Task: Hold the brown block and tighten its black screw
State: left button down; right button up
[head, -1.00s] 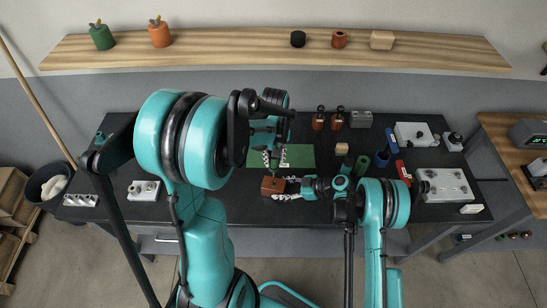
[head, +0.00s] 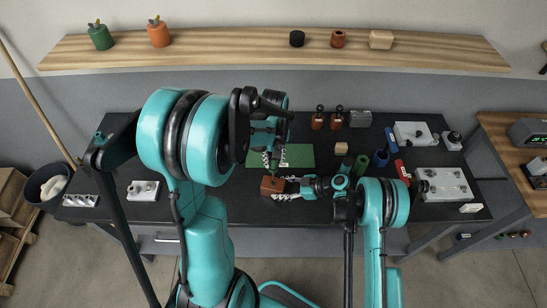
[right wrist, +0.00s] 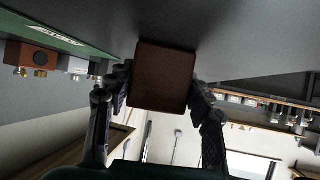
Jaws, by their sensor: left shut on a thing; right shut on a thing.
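The brown block (head: 272,185) is near the front edge of the dark table, just in front of the green mat (head: 300,155). My right gripper (head: 279,187) comes from the right and is shut on the block. The right wrist view shows the block (right wrist: 163,77) between my two right fingers (right wrist: 161,88). My left gripper (head: 272,171) points down over the block, fingers close together at its top, shut on what appears to be the black screw. The screw is too small and too covered by the fingers to make out, so its depth cannot be told.
Two brown-orange bottle-like items (head: 328,120), a grey block (head: 360,118) and a tan block (head: 341,148) stand behind and to the right. The table left of the brown block is mostly clear.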

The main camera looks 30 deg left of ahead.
pick_arm(q)
jog(key=shift+f, duration=0.8)
jog(key=m, duration=0.7)
jog(key=shift+s+a, duration=0.1)
jog(key=m, duration=0.4)
jog(key=shift+m, duration=0.3)
jog(key=m, duration=0.4)
jog(key=shift+a, duration=0.1)
jog(key=m, duration=0.8)
jog(key=shift+a+m, duration=0.1)
jog(key=shift+m, duration=0.3)
jog(key=m, duration=0.4)
jog(key=shift+w, duration=0.2)
jog(key=m, duration=0.3)
jog(key=shift+n, duration=0.5)
